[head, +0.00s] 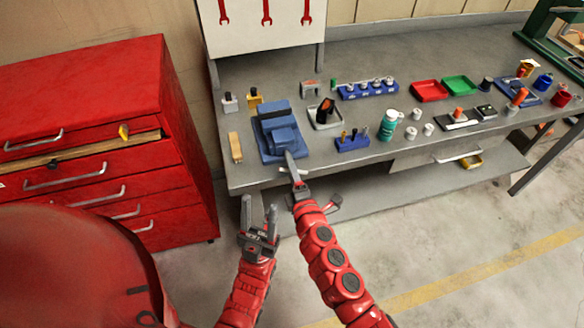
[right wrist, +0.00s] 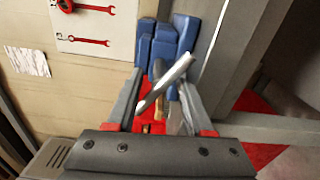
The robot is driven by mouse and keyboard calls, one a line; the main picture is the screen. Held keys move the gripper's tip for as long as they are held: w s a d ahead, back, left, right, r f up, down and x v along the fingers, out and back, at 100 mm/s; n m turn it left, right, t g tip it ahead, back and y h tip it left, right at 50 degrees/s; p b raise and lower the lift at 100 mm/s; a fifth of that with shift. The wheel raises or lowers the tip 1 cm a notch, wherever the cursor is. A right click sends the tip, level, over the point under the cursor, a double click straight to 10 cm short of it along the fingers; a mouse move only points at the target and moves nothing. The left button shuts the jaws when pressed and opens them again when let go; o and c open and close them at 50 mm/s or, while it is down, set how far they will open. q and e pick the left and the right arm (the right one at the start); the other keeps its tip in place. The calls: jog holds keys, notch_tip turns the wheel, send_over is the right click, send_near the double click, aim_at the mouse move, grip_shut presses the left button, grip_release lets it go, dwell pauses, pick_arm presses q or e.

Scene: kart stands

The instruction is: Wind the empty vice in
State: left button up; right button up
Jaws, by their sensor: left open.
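The blue vice (head: 272,118) stands on the front left part of the grey bench and also shows in the right wrist view (right wrist: 167,42). I see nothing held in its jaws. Its silver handle bar (right wrist: 166,82) lies slanted across the space between my right fingers, at the vice's front. My right gripper (head: 293,170) is at this handle, just off the bench's front edge; in the right wrist view its fingers (right wrist: 160,105) stand apart, one on either side of the bar. My left gripper (head: 259,214) is open and empty, lower and to the left, pointing up.
The grey bench (head: 345,172) carries a blue rack (head: 352,143), a teal bottle (head: 388,125), a red tray (head: 429,91) and a green tray (head: 460,86). A wooden-handled brush (head: 235,147) lies left of the vice. A red drawer cabinet (head: 90,130) stands at the left.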

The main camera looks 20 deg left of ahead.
jog(key=shift+d, duration=0.15)
jog(key=b+v, duration=0.4)
jog(key=v, duration=1.3)
jog(key=shift+s, duration=0.1)
